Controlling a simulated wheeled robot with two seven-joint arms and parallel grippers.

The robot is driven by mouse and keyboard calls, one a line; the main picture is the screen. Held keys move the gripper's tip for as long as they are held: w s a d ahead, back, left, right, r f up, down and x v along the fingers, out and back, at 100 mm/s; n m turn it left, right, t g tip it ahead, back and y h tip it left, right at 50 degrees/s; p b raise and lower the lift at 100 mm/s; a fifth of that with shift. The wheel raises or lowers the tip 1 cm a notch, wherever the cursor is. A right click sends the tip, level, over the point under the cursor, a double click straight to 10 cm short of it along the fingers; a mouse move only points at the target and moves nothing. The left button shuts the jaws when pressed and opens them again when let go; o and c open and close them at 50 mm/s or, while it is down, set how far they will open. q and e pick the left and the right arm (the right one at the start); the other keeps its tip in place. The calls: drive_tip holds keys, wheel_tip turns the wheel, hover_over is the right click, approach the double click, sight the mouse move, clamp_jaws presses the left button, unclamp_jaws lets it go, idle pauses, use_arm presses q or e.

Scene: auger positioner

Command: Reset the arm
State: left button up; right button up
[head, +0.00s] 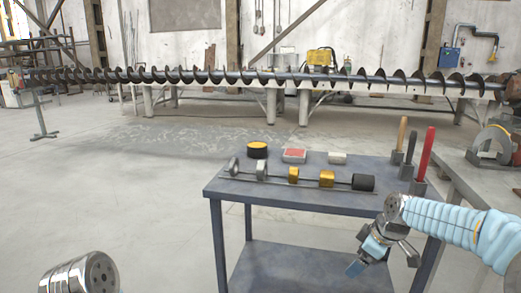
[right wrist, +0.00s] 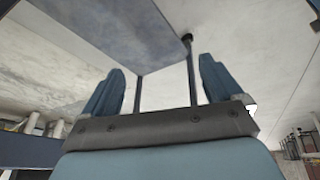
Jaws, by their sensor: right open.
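My right arm, in a light blue sleeve, comes in from the right in the head view. Its gripper (head: 357,265) hangs in front of the blue-grey table's right part, pointing down and left. In the right wrist view its two blue fingers (right wrist: 160,85) stand wide apart with nothing between them. At the bottom left of the head view a metal end of my left arm shows; its gripper is out of frame. The long dark auger (head: 240,76) lies level across the back on its supports. No separate arm to be reset can be made out.
The table (head: 225,190) carries a rod with grey and yellow blocks (head: 326,178), a yellow-black disc (head: 257,150), a red-topped box (head: 294,155) and a white block (head: 337,158). Upright wooden and red handles (head: 425,150) stand at its right. The floor at left is clear.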

drive_tip(key=s+a+f+m+g, duration=0.1)
drive_tip(key=s+a+f+m, duration=0.15)
drive_tip(key=f, duration=0.55)
drive_tip(key=s+a+f+m, duration=0.1)
drive_tip(key=a+f, duration=0.2)
drive_tip(key=f, duration=0.4)
drive_tip(key=s+a+f+m+g, duration=0.1)
drive_tip(key=s+a+f+m, duration=0.3)
drive_tip(key=s+f, duration=0.5)
drive_tip(key=s+a+f+m+y, duration=0.1)
drive_tip(key=s+a+f+m, duration=0.3)
drive_tip(key=s+f, duration=0.6)
drive_tip(key=s+a, duration=0.1)
drive_tip(key=s, duration=0.2)
drive_tip(key=shift+s+a+f+m+g, duration=0.2)
drive_tip(key=shift+s+f+m+g, duration=0.05)
drive_tip(key=shift+s+m+g, duration=0.15)
drive_tip(key=shift+w, duration=0.1)
